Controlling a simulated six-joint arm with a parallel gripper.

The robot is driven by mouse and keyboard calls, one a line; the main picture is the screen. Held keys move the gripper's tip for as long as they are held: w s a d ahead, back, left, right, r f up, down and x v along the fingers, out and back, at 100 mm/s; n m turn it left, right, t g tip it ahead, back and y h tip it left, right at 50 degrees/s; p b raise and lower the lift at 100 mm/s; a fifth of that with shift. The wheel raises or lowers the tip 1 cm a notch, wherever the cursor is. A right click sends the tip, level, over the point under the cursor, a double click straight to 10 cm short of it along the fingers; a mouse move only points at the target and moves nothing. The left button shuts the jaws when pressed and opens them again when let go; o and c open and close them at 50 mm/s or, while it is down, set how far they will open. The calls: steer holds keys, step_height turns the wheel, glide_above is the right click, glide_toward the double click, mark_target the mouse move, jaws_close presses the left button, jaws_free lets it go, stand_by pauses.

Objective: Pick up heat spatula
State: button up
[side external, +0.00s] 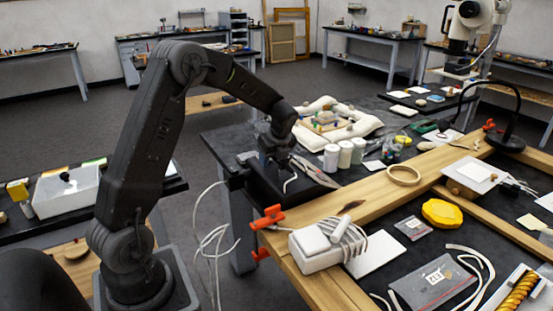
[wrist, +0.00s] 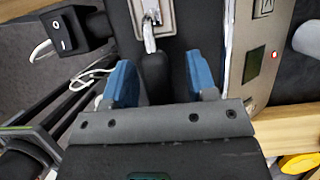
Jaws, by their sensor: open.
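The heat spatula (wrist: 155,75) shows in the wrist view as a dark handle with a metal shaft running up to a metal plate or holder. My gripper (wrist: 161,77) is open, its two blue fingers on either side of the handle with a gap on each side. I cannot tell how far the fingers are above it. In the side external view my gripper (side external: 277,163) points down over black equipment at the table's near left corner. The spatula cannot be made out clearly there.
A control unit (wrist: 255,50) with a dark display and red light stands right of the handle. A black switch box (wrist: 62,30) and white cable lie left. White jars (side external: 345,153), a wooden frame (side external: 425,165) and an orange clamp (side external: 267,217) are nearby.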

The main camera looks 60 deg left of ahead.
steer(key=shift+f, duration=0.1)
steer(key=shift+c, duration=0.2)
jaws_close()
stand_by(0.5)
